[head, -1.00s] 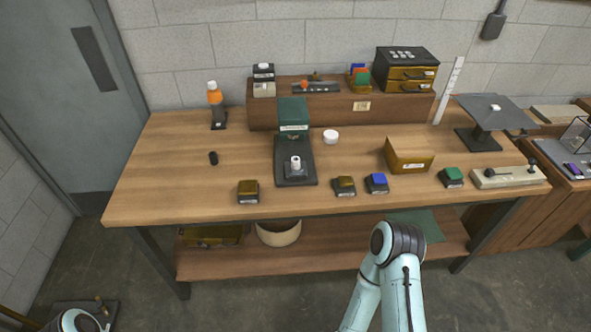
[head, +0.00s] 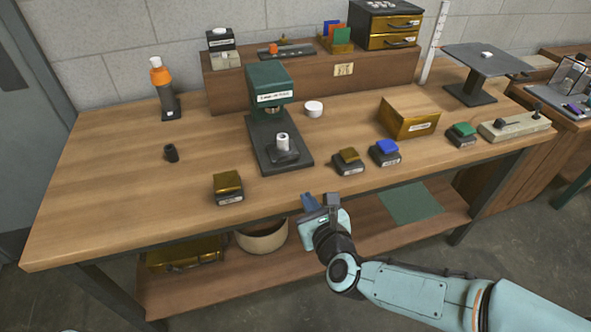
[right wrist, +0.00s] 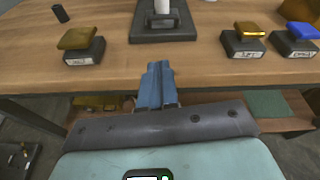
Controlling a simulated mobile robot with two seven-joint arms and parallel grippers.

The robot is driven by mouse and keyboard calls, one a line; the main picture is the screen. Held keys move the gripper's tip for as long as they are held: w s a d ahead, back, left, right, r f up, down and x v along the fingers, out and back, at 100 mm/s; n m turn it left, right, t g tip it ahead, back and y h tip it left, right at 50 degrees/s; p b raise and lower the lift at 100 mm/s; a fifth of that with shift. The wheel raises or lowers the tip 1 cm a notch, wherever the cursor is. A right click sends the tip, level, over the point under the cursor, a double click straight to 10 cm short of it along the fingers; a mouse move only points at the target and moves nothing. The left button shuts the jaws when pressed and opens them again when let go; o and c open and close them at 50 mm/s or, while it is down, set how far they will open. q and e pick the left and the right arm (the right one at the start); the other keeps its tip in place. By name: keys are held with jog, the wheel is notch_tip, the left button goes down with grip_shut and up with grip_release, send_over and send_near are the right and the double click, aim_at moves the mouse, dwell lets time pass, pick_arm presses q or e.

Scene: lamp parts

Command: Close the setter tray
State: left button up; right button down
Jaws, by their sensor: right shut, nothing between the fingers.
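Several small dark boxes with coloured tops stand along the bench's front edge; their labels are too small to read, so I cannot tell which is the setter tray. One with a gold top (head: 228,186) is at the left, another gold one (head: 348,160) right of centre, then a blue one (head: 386,151) and a green one (head: 462,133). The left gold box (right wrist: 80,45) and the middle one (right wrist: 244,40) show tilted tops in the right wrist view. My right gripper (head: 312,202) is shut and empty before the bench's front edge, between the two gold boxes. My left gripper is out of view.
A green press-like device (head: 268,84) on a dark base stands behind the boxes.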

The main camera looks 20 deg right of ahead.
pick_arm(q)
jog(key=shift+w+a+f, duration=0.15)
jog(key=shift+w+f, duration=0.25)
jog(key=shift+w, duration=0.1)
pick_arm(e)
jog(key=shift+m+t, duration=0.4)
jog(key=shift+m, duration=0.5)
jog(key=x, duration=0.4)
jog(key=r+x, duration=0.1)
jog(key=x, duration=0.8)
jog(key=shift+w+d+r, duration=0.35)
jog(key=shift+w, duration=0.1)
